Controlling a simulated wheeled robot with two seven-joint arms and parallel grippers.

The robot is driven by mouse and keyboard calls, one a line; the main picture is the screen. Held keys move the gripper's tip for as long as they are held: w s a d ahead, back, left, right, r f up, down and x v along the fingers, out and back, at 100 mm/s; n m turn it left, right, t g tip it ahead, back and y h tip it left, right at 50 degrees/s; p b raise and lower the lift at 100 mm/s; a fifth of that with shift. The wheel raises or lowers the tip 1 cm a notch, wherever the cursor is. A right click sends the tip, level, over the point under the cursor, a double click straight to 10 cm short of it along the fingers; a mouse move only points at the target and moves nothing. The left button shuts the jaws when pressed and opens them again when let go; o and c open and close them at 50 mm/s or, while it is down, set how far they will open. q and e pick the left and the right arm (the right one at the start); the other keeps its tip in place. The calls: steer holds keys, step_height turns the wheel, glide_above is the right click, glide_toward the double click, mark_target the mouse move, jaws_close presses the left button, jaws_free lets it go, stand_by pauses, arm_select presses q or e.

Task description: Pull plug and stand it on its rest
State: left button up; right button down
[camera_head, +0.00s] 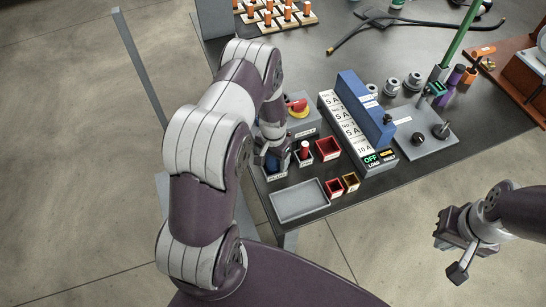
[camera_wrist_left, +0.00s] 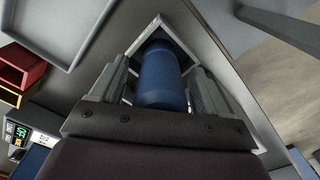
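The blue cylindrical plug (camera_wrist_left: 162,78) shows in the left wrist view, between the fingers of my left gripper (camera_wrist_left: 160,75). It stands inside a grey square-walled holder (camera_wrist_left: 268,140). A narrow gap seems to show between plug and fingers, so the gripper looks open around it. In the head view my left gripper (camera_head: 272,158) reaches down into the labelled holder at the table's near left corner; my arm and gripper hide most of the plug there. My right gripper (camera_head: 450,248) is open and empty, off the table at the right.
A grey tray (camera_head: 299,201) and small red bins (camera_head: 328,149) lie close to the left gripper. A red emergency button (camera_head: 298,107) stands behind it. A white labelled strip with a blue panel (camera_head: 366,110) and a display reading OFF stand to the right.

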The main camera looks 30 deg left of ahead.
arm_select(q)
steer(key=shift+r, duration=0.1)
step_height(320, 180, up, 12)
steer(key=shift+r, duration=0.25)
stand_by(0.4)
